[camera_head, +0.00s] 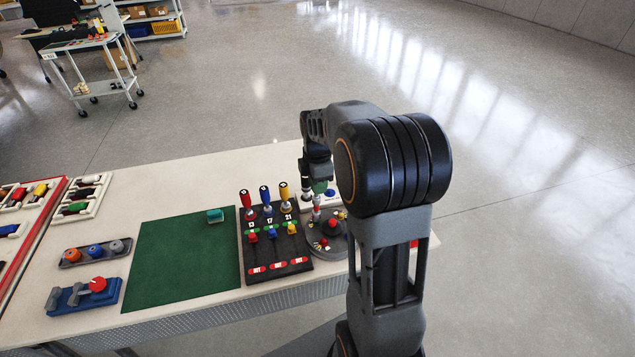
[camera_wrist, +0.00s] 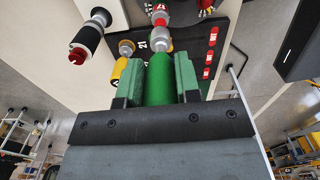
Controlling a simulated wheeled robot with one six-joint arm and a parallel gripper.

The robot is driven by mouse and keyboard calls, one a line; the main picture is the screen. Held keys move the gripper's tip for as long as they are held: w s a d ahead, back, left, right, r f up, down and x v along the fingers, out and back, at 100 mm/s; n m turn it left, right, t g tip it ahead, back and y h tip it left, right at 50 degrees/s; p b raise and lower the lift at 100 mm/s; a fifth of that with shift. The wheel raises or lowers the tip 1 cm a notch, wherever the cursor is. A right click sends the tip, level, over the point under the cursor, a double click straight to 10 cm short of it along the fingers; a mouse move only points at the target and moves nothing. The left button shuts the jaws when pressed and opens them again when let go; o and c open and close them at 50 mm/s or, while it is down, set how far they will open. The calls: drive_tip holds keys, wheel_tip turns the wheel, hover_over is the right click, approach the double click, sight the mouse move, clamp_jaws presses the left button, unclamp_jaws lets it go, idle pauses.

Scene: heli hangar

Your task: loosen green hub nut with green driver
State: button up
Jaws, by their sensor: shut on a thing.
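My gripper (camera_wrist: 160,82) is shut on the green driver (camera_wrist: 158,92), with a green pad on each side of its handle. In the wrist view, the driver's grey collar and red-banded shaft point away from my gripper. In the head view, my gripper (camera_head: 318,180) is above the right end of the bench, over the dark round hub (camera_head: 314,246). The hub carries small red and yellow parts. The green hub nut cannot be made out. Whether the driver tip touches the hub cannot be told.
A black rack (camera_head: 277,268) beside the hub holds red, blue and yellow drivers. A green mat (camera_head: 185,260) with a small teal block (camera_head: 215,215) lies left of it. A dark tray (camera_head: 95,252) and a blue fixture (camera_head: 83,296) stand farther left. A white block with a blue knob (camera_head: 329,192) is behind the hub.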

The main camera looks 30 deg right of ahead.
drive_tip(key=shift+r+p, duration=0.6)
drive_tip(key=shift+r, duration=0.4)
drive_tip(key=shift+r+p, duration=1.65)
drive_tip(key=shift+r, duration=0.25)
drive_tip(key=shift+f, duration=0.1)
